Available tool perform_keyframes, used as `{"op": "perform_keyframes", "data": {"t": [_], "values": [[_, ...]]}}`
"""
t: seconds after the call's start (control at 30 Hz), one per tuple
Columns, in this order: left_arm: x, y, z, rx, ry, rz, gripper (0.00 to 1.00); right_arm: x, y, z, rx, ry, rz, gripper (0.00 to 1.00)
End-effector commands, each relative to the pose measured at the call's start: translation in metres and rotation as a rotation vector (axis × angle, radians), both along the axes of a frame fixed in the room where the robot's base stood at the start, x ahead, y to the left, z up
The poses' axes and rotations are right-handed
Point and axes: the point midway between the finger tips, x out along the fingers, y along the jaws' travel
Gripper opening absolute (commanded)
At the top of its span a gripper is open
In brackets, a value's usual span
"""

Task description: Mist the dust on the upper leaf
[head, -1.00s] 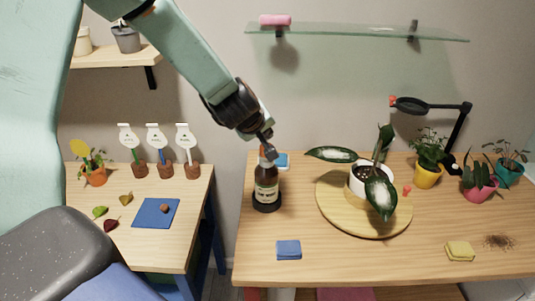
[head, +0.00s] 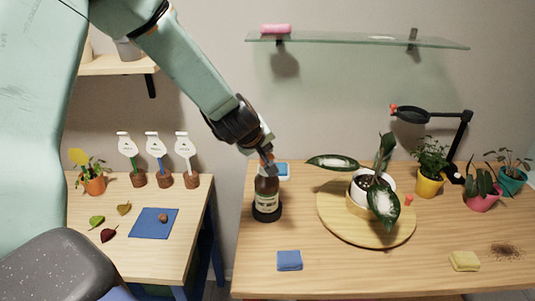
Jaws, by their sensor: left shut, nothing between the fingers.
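A brown spray bottle (head: 266,199) with a pale label stands upright on the right-hand table, on a dark round base. My left gripper (head: 268,163) is shut and empty, its fingertips right at the bottle's top, which they partly hide; I cannot tell whether they touch it. A plant in a white pot (head: 359,188) stands on a round wooden board (head: 340,224). Its left leaf (head: 333,162) and low front leaf (head: 383,205) carry whitish dust patches. An upright leaf (head: 384,152) rises highest; its face is seen nearly edge-on. My right gripper is not in view.
A blue cloth (head: 289,260) and a yellow sponge (head: 464,261) lie near the front, with spilled soil (head: 505,252) at right. A magnifier lamp (head: 410,115) and several potted plants stand at back right. A glass shelf (head: 360,38) hangs above. The front middle is clear.

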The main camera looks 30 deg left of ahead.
Motion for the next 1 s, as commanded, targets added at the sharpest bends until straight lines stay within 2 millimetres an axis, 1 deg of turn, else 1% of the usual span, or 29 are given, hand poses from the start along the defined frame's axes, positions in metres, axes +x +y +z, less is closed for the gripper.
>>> {"op": "perform_keyframes", "data": {"t": [0.57,0.83,1.0], "values": [[0.0,0.0,-0.001,-0.001,0.002,-0.001,0.0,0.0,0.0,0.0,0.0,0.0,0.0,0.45],[-0.001,0.0,-0.01,-0.001,0.003,0.001,0.0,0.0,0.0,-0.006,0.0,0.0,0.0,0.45],[-0.001,0.0,-0.011,-0.002,0.003,0.0,0.0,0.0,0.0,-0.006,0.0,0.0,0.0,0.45]]}}
